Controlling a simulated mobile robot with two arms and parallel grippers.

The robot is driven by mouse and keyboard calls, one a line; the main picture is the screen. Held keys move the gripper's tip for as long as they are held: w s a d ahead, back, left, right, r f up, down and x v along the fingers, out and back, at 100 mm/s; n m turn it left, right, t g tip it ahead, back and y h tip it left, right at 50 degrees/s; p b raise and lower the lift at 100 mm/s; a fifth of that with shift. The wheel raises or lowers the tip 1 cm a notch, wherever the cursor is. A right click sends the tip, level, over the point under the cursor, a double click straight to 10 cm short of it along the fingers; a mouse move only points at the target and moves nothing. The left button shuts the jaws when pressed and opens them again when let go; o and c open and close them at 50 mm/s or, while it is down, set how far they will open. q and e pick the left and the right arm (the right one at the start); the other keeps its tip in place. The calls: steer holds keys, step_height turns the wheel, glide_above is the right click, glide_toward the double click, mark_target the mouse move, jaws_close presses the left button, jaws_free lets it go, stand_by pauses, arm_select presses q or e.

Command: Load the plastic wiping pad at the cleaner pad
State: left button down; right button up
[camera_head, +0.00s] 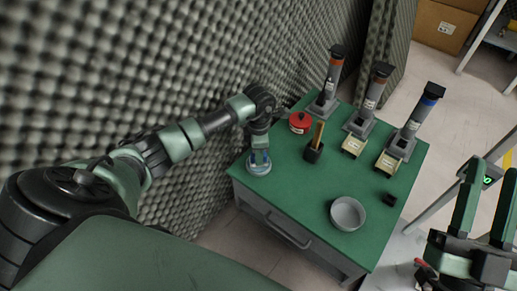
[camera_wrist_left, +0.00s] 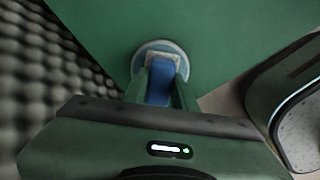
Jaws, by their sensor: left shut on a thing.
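My left gripper (camera_head: 259,158) reaches down to the left edge of the green table. In the left wrist view its fingers (camera_wrist_left: 160,84) are shut on a blue grip (camera_wrist_left: 159,82). A round pale disc with a blue rim (camera_wrist_left: 142,65) lies just beyond the fingers; in the head view the disc (camera_head: 258,168) shows under the gripper at the table's left corner. I cannot tell whether the disc touches the tabletop. No label shows which part is the wiping pad. My right gripper (camera_head: 489,200) is open and empty at the right, with its fingers pointing up.
On the green table (camera_head: 290,185) are a round grey dish (camera_head: 347,213), a red container (camera_head: 300,122), a black holder (camera_head: 313,152) with a wooden piece, a small black block (camera_head: 389,200) and three upright dispensers (camera_head: 411,131) at the back. A foam wall (camera_head: 150,60) stands close on the left.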

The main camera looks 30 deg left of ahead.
arm_select(q)
steer(key=shift+f, duration=0.15)
arm_select(e)
steer(key=shift+s+r+t, duration=0.3)
steer(key=shift+s+r, duration=0.15)
steer(key=shift+r, duration=0.05)
stand_by(0.3)
steer(key=shift+w, duration=0.1)
stand_by(0.3)
